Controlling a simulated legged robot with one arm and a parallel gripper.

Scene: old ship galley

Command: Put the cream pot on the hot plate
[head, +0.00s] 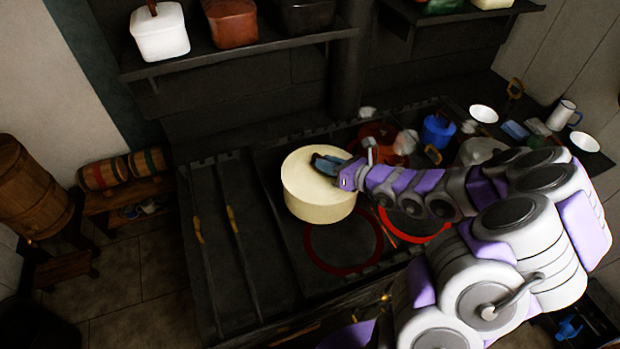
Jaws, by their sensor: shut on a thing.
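The cream pot (315,202) is a wide, round, pale pot over the middle of the dark stove. My gripper (328,165) is at its top and shut on it; the fingers hide the exact grip point. I cannot tell whether the pot rests on the stove or hangs just above it. A red-ringed hot plate (343,268) shows just in front of the pot, its far edge partly covered by the pot. A second red-ringed plate (445,236) lies to the right, partly hidden by my arm.
A red pot (383,133), a blue pot (438,131) and a grey pot (480,150) stand at the back right. A shelf (250,47) with several pots hangs above.

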